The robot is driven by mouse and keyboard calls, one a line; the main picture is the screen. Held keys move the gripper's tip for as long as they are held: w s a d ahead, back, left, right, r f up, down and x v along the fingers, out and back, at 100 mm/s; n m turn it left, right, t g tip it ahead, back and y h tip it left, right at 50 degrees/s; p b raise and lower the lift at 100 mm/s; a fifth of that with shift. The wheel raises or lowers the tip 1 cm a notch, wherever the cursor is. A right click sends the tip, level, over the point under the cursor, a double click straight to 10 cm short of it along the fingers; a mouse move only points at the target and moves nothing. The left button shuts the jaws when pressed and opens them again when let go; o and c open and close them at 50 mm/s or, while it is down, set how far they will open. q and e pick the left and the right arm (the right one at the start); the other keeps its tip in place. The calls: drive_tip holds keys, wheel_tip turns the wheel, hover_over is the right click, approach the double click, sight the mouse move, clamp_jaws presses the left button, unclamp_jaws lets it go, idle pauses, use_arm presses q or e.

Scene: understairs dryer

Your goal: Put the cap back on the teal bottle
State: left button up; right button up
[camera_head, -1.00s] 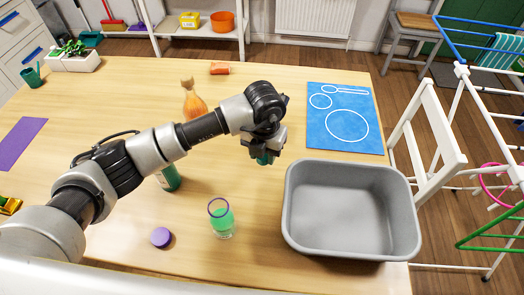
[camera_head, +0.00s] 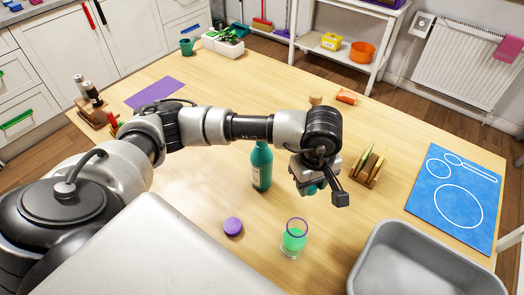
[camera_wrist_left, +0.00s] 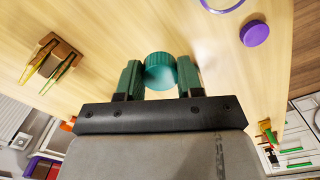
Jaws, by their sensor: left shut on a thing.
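The teal bottle (camera_head: 262,170) stands upright on the table in the head view. My left gripper (camera_head: 314,188) is to the right of the bottle, above the table and apart from the bottle. In the left wrist view, the gripper (camera_wrist_left: 160,80) is shut on a round, ridged teal cap (camera_wrist_left: 160,66) between its green fingers. The bottle is not visible in that view. My right gripper is not in view.
A glass with green contents (camera_head: 294,238) and a purple lid (camera_head: 232,227) are in front of the bottle. A wooden rack (camera_head: 370,168) stands right of the gripper. A grey tub (camera_head: 372,250) and a blue mat (camera_head: 455,195) are further right.

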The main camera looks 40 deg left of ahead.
use_arm(q)
drive_tip(key=s+a+r+m, duration=0.2)
drive_tip(key=s+a+m, duration=0.2)
drive_tip(key=m, duration=0.7)
drive_tip(key=shift+s+a, duration=0.35)
drive_tip(key=shift+s, duration=0.35)
